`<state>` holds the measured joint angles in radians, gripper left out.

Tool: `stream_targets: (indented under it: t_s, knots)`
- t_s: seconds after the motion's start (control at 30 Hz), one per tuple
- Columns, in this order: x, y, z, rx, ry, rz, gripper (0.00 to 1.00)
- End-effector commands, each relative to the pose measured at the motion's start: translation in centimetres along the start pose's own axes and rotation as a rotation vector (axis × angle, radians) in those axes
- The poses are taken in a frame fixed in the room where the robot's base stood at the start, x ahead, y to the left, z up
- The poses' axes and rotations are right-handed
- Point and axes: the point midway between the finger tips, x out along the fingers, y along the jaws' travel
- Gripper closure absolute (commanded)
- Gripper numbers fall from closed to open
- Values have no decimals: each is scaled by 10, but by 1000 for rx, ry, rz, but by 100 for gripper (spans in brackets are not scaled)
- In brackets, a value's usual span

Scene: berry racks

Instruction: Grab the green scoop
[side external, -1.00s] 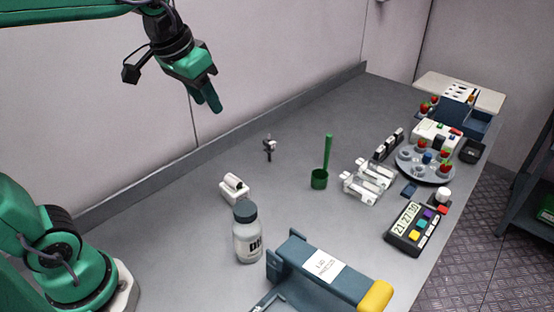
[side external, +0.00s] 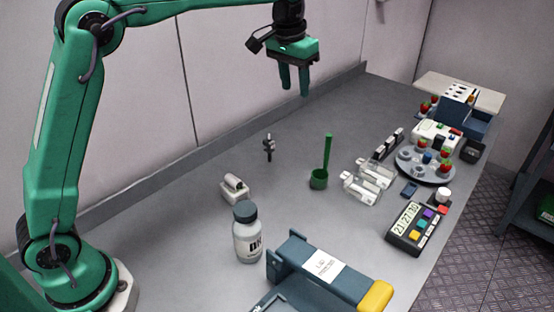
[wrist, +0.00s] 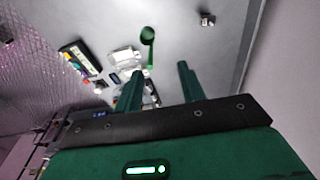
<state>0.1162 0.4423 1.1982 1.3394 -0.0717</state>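The green scoop (side external: 319,179) stands on the grey bench, its round cup down and its long handle pointing up. It also shows in the wrist view (wrist: 147,34), beyond the fingertips. My gripper (side external: 294,92) hangs above the back of the bench, fingers pointing down, well above and a little left of the scoop in the side view. In the wrist view my gripper's two fingers (wrist: 160,70) are apart with nothing held between them. Nothing hides the scoop.
Clear racks (side external: 368,182) stand just right of the scoop. A round berry carousel (side external: 425,174) and a timer box (side external: 412,238) lie farther right. A white bottle (side external: 248,240) and a blue press (side external: 322,272) are in front. Bench left of the scoop is mostly clear.

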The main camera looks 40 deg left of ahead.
Motion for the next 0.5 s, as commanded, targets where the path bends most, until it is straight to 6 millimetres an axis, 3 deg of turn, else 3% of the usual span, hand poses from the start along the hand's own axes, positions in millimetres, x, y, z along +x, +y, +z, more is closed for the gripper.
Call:
stream_targets:
  t_s: [0.2, 0.5]
  knots:
    - [37, 13, -32, 8, -49, -1, 60]
    - [93, 30, -62, 17, -111, -5, 60]
